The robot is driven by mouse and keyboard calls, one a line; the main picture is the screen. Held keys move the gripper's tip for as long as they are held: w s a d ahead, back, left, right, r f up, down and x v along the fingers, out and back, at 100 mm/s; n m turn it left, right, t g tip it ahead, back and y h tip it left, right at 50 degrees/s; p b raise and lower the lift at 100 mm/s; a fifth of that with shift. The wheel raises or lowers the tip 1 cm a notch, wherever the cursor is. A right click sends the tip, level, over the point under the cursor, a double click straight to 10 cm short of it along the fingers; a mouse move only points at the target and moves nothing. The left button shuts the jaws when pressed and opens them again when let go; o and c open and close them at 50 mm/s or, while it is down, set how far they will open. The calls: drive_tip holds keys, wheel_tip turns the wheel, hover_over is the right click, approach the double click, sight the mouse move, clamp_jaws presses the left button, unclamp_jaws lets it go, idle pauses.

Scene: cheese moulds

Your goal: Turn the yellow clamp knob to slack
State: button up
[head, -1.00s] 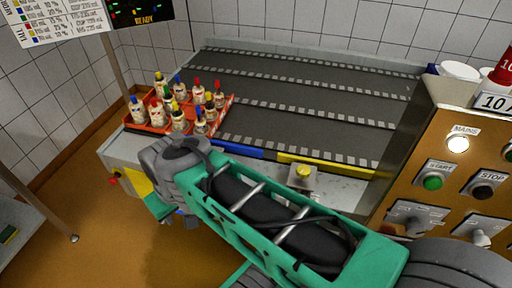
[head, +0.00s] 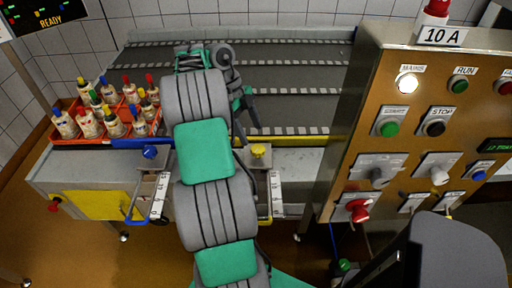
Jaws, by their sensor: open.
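The yellow clamp knob (head: 260,150) sits on a small metal block at the front edge of the conveyor, just right of my arm. A scale plate with dark marks hangs below it. A blue knob (head: 150,152) with a similar scale plate (head: 157,195) is on the left side of my arm. My gripper (head: 248,112) is small in the head view, over the belt, above and slightly left of the yellow knob in the picture. It is open and appears apart from the knob. My arm hides part of the front edge between the knobs.
An orange tray (head: 68,104) of bottles with coloured caps stands on the left of the conveyor. A control panel (head: 345,120) with buttons, switches and a red knob (head: 358,210) stands close on the right. The dark belt (head: 290,80) is bare behind the knobs.

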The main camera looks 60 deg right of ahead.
sight(258, 149)
drive_tip(key=b+x, duration=0.3)
drive_tip(key=x, duration=0.3)
drive_tip(key=shift+s+f, duration=0.1)
drive_tip(key=shift+f, duration=0.2)
drive_tip(key=c, duration=1.4)
